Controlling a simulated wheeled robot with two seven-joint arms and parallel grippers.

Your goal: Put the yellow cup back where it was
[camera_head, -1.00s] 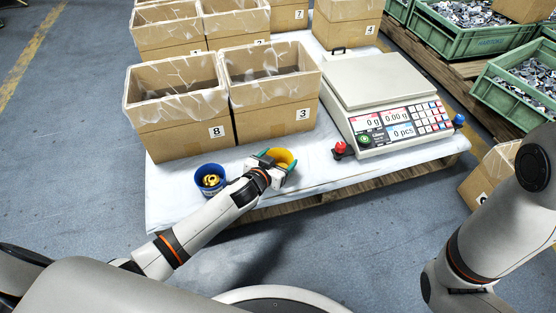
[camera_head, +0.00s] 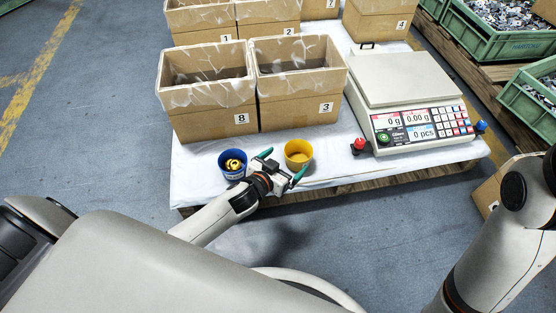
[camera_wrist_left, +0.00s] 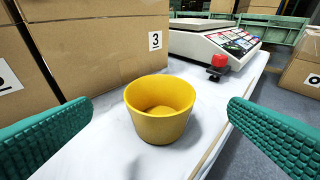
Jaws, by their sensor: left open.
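The yellow cup (camera_head: 298,155) stands upright on the white-covered pallet, in front of the box marked 3. In the left wrist view the yellow cup (camera_wrist_left: 160,108) looks empty and sits between and beyond the two green fingers, touching neither. My left gripper (camera_head: 283,168) is open and empty, just in front of the cup. Its fingers also show wide apart in the left wrist view (camera_wrist_left: 150,135). My right arm shows at the right edge of the head view, but its gripper is out of view.
A blue cup (camera_head: 233,164) with brass-coloured parts stands left of my left gripper. Cardboard boxes (camera_head: 208,122) stand behind. A counting scale (camera_head: 415,110) with a red knob (camera_head: 359,145) beside it is to the right. The white cover (camera_head: 340,170) is clear between cup and knob.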

